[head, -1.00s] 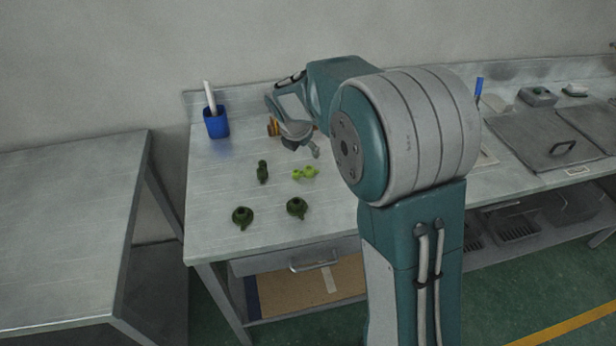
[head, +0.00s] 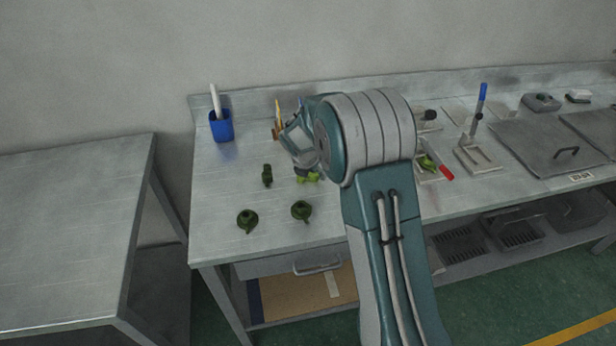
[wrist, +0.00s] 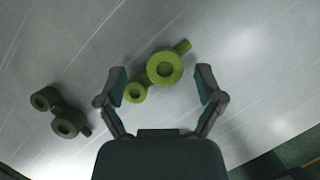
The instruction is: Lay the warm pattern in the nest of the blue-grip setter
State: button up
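A bright yellow-green pattern (head: 308,178), apparently the warm one, lies on the steel bench. In the wrist view this pattern (wrist: 160,72) shows a large ring, a smaller ring and a short stub. My gripper (wrist: 161,82) is open above it, one finger on each side, with no visible grip on it. In the head view my gripper (head: 305,163) hangs just over the pattern and partly hides it. The blue-grip setter (head: 477,158) stands at the right of the bench, its blue handle upright. Its pale nest looks empty.
Several dark green patterns (head: 248,220) lie left and in front; one (wrist: 62,112) shows in the wrist view. A red-grip setter (head: 446,173) holding something green is partly behind my arm. A blue cup (head: 220,126) stands back left. A lidded steel tank (head: 548,145) is at right.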

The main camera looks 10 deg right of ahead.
jog(key=shift+d+f, duration=0.3)
jog(key=shift+d, duration=0.1)
jog(key=shift+a, duration=0.2)
jog(key=c, duration=1.1)
jog(key=shift+r, duration=0.5)
jog(key=shift+c, duration=0.3)
notch_tip(320, 180, up, 2)
jog(key=shift+w+r, duration=0.1)
jog(key=shift+r, duration=0.15)
jog(key=s+d+r, duration=0.2)
jog(key=s+r, duration=0.7)
jog(key=s, duration=0.5)
jog(key=shift+r, duration=0.3)
